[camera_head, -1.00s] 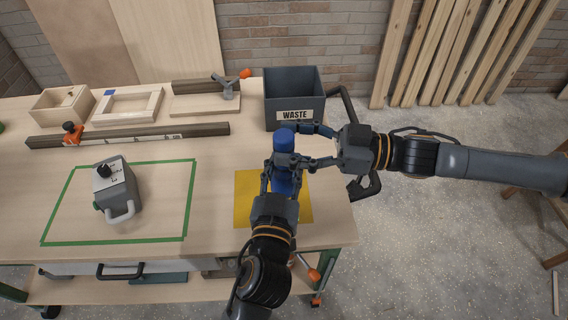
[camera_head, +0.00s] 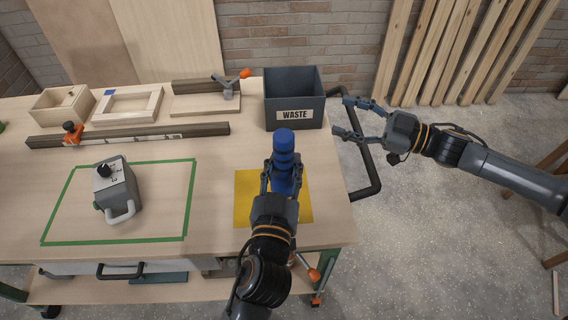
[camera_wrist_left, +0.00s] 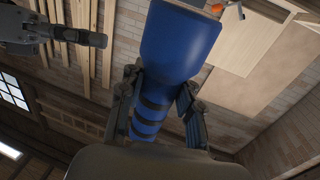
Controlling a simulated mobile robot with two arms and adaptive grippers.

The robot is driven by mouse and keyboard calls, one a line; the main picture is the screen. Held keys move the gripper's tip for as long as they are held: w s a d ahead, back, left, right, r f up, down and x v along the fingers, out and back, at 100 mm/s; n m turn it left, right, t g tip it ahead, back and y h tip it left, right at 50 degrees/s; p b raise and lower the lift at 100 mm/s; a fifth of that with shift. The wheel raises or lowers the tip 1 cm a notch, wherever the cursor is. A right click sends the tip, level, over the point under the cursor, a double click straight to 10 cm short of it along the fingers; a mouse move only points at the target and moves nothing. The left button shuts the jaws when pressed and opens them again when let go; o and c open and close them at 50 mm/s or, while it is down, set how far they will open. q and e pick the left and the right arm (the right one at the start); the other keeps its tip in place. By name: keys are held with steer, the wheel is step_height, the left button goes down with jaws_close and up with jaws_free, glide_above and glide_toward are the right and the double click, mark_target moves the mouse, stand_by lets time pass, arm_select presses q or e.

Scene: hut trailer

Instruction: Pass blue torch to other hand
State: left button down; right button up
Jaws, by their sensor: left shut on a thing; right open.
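The blue torch (camera_head: 284,150) is held upright over the yellow mat (camera_head: 244,212) at the right part of the workbench. My left gripper (camera_head: 283,178) is shut on it around its lower body. In the left wrist view the torch (camera_wrist_left: 180,45) fills the middle, with dark bands on its narrower part and a finger of the left gripper (camera_wrist_left: 157,108) on each side. My right gripper (camera_head: 350,118) is open and empty to the right of the torch, clear of it, past the bench's right edge. Part of the right gripper also shows at upper left in the left wrist view (camera_wrist_left: 75,35).
A grey waste bin (camera_head: 294,112) stands behind the torch. A grey device with a handle (camera_head: 117,187) stands inside a green taped outline (camera_head: 187,212) at left. Wooden frames (camera_head: 127,105) and a long clamp bar (camera_head: 150,134) lie at the back. A dark bench handle (camera_head: 374,165) juts out at right.

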steer(key=w+d+f+m+t+h, duration=0.3)
steer(key=d+f+t+h, duration=0.15)
steer(key=d+f, duration=0.5)
steer(key=w+d+f+m+t+h, duration=0.25)
steer(key=d+f+h, duration=0.25)
steer(key=d+f, duration=0.45)
steer(key=s+f+m+g+h, duration=0.1)
steer(key=s+f+m+h, duration=0.15)
steer(key=f, duration=0.65)
steer(key=s+f+m+g+h, duration=0.1)
steer(key=s+f, duration=0.3)
steer(key=f, duration=0.4)
steer(key=s+a+f+m+g+h, duration=0.35)
steer(key=s+f+g, duration=0.25)
steer(key=s+f, duration=1.3)
steer(key=s+a+f+g, duration=0.2)
steer(key=s+a+f, duration=0.1)
steer(key=s, duration=0.6)
steer(key=s+a+f+m+g, duration=0.1)
steer(key=s+a+f+g, duration=0.1)
steer(key=s, duration=0.7)
steer(key=s+a+f+g, duration=0.2)
steer(key=s+a+f, duration=0.2)
steer(key=s, duration=0.5)
steer(key=shift+s+a+f+m, duration=0.2)
steer(key=shift+s+a+m, duration=0.15)
steer(key=shift+a, duration=0.2)
